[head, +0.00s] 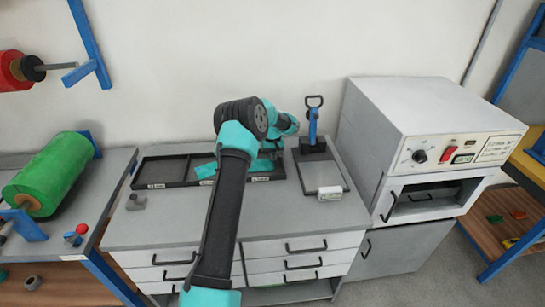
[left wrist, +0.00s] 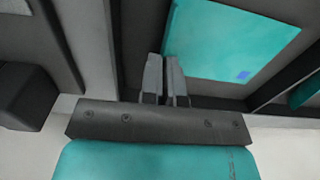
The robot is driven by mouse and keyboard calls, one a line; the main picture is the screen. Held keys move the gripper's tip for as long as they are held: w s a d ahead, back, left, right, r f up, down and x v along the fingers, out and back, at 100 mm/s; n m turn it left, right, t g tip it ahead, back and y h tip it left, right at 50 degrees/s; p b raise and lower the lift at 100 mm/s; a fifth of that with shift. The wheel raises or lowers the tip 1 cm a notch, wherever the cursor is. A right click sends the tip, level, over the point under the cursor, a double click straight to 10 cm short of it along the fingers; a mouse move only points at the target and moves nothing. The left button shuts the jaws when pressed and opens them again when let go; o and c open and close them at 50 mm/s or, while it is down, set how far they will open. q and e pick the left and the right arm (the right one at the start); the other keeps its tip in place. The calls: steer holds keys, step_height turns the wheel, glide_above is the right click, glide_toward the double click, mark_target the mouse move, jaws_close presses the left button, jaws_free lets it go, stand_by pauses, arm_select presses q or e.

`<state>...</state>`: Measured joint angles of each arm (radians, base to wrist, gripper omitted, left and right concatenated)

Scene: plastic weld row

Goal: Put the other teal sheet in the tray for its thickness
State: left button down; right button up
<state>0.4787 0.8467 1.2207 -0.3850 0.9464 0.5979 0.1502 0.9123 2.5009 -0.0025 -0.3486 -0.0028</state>
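The dark tray row (head: 175,184) on the bench has three labelled compartments. One teal sheet (head: 206,170) lies in the middle compartment; its edge shows at the right of the left wrist view (left wrist: 306,91). Another teal sheet (left wrist: 228,40), with a small blue mark, appears flat in the compartment under my left gripper, the right-hand one in the head view; my arm mostly hides it there. My left gripper (head: 268,160) is low over that compartment. Its fingers (left wrist: 164,62) are close together beside the sheet's edge, with nothing clearly between them. My right gripper is out of view.
A gauge stand with a blue post (head: 312,127) and grey plate (head: 325,175) stands right of the trays. A white oven (head: 430,130) is farther right. A small grey piece (head: 136,202) lies at the left. The front bench top is clear. A green roll (head: 50,172) is at left.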

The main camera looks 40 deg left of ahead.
arm_select(q)
steer(key=shift+f, duration=0.25)
steer(key=c, duration=1.4)
jaws_free()
steer(key=shift+o, duration=0.2)
steer(key=shift+r, duration=0.15)
step_height(320, 180, up, 12)
